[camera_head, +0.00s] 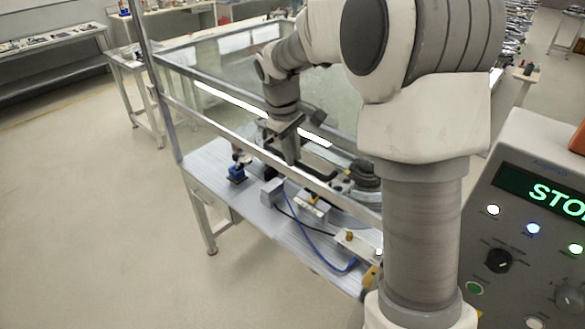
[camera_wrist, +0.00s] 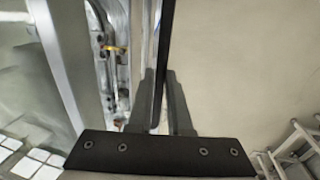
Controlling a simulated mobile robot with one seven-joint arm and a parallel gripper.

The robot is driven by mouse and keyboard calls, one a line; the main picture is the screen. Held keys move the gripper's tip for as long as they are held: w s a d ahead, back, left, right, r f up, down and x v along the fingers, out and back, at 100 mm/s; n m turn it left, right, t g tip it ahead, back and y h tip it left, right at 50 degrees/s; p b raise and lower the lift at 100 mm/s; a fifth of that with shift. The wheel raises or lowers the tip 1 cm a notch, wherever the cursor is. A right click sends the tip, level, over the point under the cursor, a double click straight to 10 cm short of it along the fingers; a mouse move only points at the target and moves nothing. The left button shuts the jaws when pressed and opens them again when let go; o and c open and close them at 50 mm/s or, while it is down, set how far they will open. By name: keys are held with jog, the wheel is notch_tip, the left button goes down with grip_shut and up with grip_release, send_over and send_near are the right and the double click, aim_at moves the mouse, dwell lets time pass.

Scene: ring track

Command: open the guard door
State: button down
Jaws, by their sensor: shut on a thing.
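The guard door (camera_head: 232,122) is a clear panel in a grey metal frame, along the near side of the machine table in the head view. A black bar handle (camera_head: 322,176) shows at its lower rail. My gripper (camera_head: 290,158) reaches down to this handle. In the wrist view my gripper (camera_wrist: 160,88) has its two dark fingers on either side of the dark handle bar (camera_wrist: 166,45), shut on it. My arm hides the right part of the door, and I cannot tell whether the door stands ajar.
A white table (camera_head: 212,178) under the door carries a blue-based part (camera_head: 237,173), small fixtures and a blue cable (camera_head: 312,243). A control panel (camera_head: 530,235) with a green "STO" display stands at right. The floor at left (camera_head: 90,210) is clear.

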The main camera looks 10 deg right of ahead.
notch_tip(320, 180, up, 7)
jog(key=shift+r+p, duration=0.15)
jog(key=shift+p, duration=0.45)
jog(key=c, duration=0.8)
grip_release()
jog(key=shift+c, duration=0.2)
notch_tip(320, 180, up, 17)
jog(key=s+a, duration=0.2)
jog(key=shift+a, duration=0.35)
